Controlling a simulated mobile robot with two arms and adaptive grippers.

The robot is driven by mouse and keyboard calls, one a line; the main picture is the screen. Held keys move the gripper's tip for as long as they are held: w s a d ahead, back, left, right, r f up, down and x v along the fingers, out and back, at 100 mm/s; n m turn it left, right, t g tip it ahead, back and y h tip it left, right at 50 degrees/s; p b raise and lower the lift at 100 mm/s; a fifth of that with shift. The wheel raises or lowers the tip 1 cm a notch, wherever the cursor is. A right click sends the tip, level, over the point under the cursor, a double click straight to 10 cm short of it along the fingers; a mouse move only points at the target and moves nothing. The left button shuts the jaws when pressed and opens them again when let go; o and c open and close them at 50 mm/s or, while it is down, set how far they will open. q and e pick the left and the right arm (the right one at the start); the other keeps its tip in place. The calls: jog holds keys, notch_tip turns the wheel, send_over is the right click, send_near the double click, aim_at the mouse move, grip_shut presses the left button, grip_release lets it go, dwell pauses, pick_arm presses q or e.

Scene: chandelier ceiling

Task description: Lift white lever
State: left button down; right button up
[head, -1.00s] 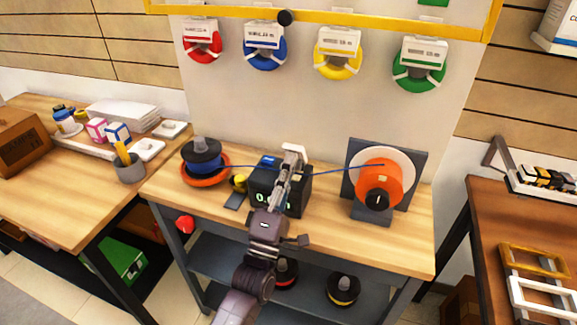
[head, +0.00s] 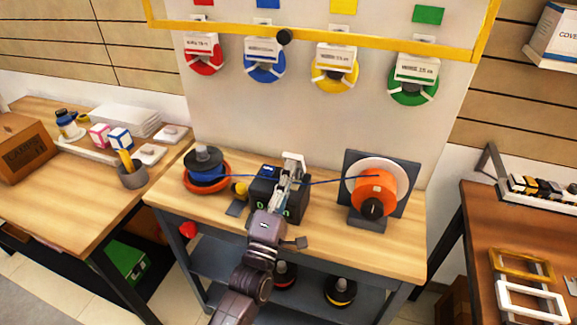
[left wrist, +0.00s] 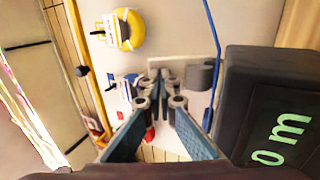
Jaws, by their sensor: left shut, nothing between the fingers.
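The white lever (head: 293,157) rises at the back of a dark machine box (head: 264,185) with a green display, on the middle workbench. My left gripper (head: 289,180) reaches over the box from the front, just below the lever's white top. In the left wrist view the gripper (left wrist: 160,88) has its fingers together with nothing between them. A white bar, probably the lever (left wrist: 159,62), shows just beyond the fingertips; whether they touch it I cannot tell. The box (left wrist: 270,125) with green digits is at the right there. My right gripper is not in view.
A blue wire (head: 330,182) runs from the blue spool (head: 207,172) at left past the box to the orange reel (head: 372,190) at right. Coloured wire coils hang on the board behind.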

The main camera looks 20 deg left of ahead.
aim_at(293, 154)
pick_arm(q)
jog(key=p, duration=0.1)
jog(key=r+g+p, duration=0.1)
jog(key=p, duration=0.1)
jog(key=shift+w+r, duration=0.3)
jog(key=shift+w+g+p, duration=0.15)
jog(key=shift+g+p, duration=0.15)
jog(key=shift+p, duration=0.25)
jog(key=shift+w+r+p, duration=0.15)
jog(key=shift+w+p, duration=0.2)
jog(key=shift+p, duration=0.05)
jog(key=shift+w+r, duration=0.25)
jog(key=shift+w, duration=0.45)
jog(key=shift+s+d, duration=0.1)
jog(key=shift+s, duration=0.05)
